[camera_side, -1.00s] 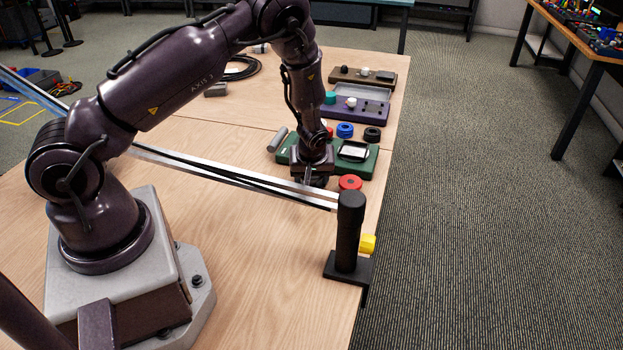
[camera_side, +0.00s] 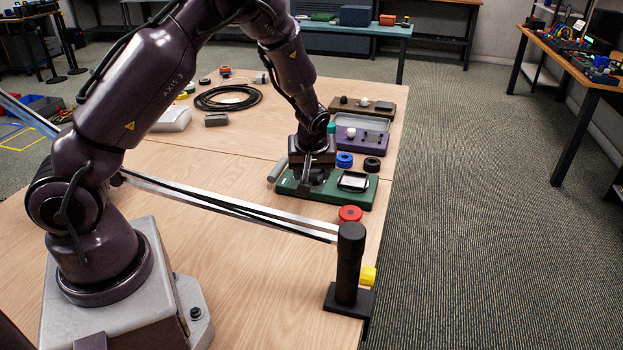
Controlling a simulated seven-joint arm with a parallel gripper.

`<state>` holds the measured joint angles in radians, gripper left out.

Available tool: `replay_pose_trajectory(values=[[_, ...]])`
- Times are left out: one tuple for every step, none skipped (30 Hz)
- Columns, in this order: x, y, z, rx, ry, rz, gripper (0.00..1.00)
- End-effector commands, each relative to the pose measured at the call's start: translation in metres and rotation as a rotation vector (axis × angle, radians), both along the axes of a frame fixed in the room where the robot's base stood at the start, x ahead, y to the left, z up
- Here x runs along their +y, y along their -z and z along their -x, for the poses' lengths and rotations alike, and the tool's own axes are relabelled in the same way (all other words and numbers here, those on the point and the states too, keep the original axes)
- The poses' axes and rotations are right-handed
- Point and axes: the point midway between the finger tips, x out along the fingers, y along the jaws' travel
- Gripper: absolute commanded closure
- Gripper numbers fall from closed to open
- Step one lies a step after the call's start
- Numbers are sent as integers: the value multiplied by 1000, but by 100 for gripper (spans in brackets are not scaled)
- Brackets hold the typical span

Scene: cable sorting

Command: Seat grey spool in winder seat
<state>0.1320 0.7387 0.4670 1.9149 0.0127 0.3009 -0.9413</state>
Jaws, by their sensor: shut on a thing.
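My gripper (camera_side: 313,181) points down over the left part of the green board (camera_side: 345,200). It is shut on the grey spool, which is small and mostly hidden by the fingers. The winder seat cannot be made out clearly; the gripper covers the left part of the board. A white panel in a black frame (camera_side: 354,181) is on the right part of the board. Whether the spool touches the board cannot be told.
A red spool (camera_side: 350,214) lies in front of the board. Blue (camera_side: 345,160) and black (camera_side: 372,164) spools lie behind it. A grey cylinder (camera_side: 277,170) lies at its left. A black post (camera_side: 349,265) with a rail stands in front. A purple tray (camera_side: 361,141) is farther back.

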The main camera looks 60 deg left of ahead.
Motion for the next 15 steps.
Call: replay_pose_trajectory(values=[[0, 0, 0, 0, 0, 0, 68], [0, 0, 0, 0, 0, 0, 68], [0, 0, 0, 0, 0, 0, 68], [0, 0, 0, 0, 0, 0, 68], [0, 0, 0, 0, 0, 0, 68], [0, 0, 0, 0, -1, 0, 68], [1, 0, 1, 1, -4, 0, 68], [3, 1, 1, 1, -7, -1, 68], [6, 2, 3, 5, -14, 0, 68], [8, 5, 5, 10, -21, 1, 68], [11, 8, 6, 15, -28, 2, 68], [15, 11, 2, 10, -32, 5, 68], [18, 12, -3, 4, -35, 6, 68], [20, 14, -9, -1, -33, 8, 68], [23, 16, -18, -7, -25, 11, 68]])
